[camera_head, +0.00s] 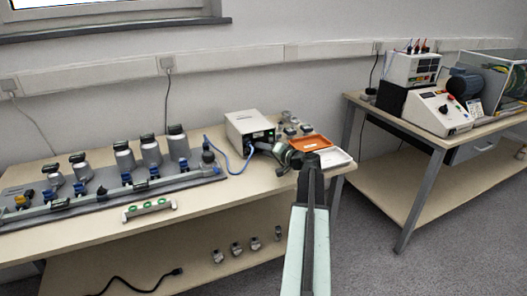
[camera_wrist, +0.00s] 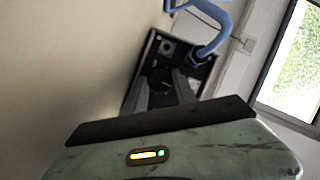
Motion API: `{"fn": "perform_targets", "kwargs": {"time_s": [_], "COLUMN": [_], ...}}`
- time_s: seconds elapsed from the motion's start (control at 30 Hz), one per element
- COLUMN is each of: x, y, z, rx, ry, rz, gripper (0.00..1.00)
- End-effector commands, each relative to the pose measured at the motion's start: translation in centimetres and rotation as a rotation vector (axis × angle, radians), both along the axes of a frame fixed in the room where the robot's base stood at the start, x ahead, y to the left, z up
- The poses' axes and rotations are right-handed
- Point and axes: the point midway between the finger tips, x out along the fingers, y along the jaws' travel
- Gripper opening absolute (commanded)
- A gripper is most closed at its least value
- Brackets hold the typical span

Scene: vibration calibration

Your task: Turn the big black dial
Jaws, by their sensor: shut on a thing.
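A white box-shaped device (camera_head: 250,129) stands on the left bench in the head view. Its black front panel (camera_wrist: 150,63) fills the middle of the wrist view, tilted in the picture. The big black dial (camera_wrist: 161,76) is on this panel, dark against dark, between my two fingers. My gripper (camera_wrist: 162,90) is shut on the dial, with one finger on each side. In the head view my gripper (camera_head: 268,147) reaches left to the device's front, and the dial cannot be made out there.
A blue cable (camera_wrist: 216,38) plugs into the panel beside the dial. An orange tray (camera_head: 310,143) and a white tray (camera_head: 336,159) lie right of the device, close to my arm. A rail with several metal cylinders (camera_head: 125,155) stands left. A second bench (camera_head: 440,140) stands right.

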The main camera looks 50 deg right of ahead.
Motion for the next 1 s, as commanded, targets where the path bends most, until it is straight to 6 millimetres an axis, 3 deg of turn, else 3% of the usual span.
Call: {"fn": "perform_targets", "kwargs": {"time_s": [0.3, 0.33, 0.4, 0.73, 1.0], "x": [0.0, 0.0, 0.0, -0.4, -5.4], "y": [0.1, 0.0, 0.0, 0.0, 0.3], "z": [-0.1, -0.1, 0.0, 0.1, 1.1], "rx": [-0.001, -0.001, -0.001, 0.0, 0.001], "ry": [0.002, 0.002, 0.002, 0.0, 0.001], "rz": [0.002, 0.002, 0.001, -0.001, -0.003], "gripper": [0.0, 0.41, 0.55, 0.55, 0.55]}}
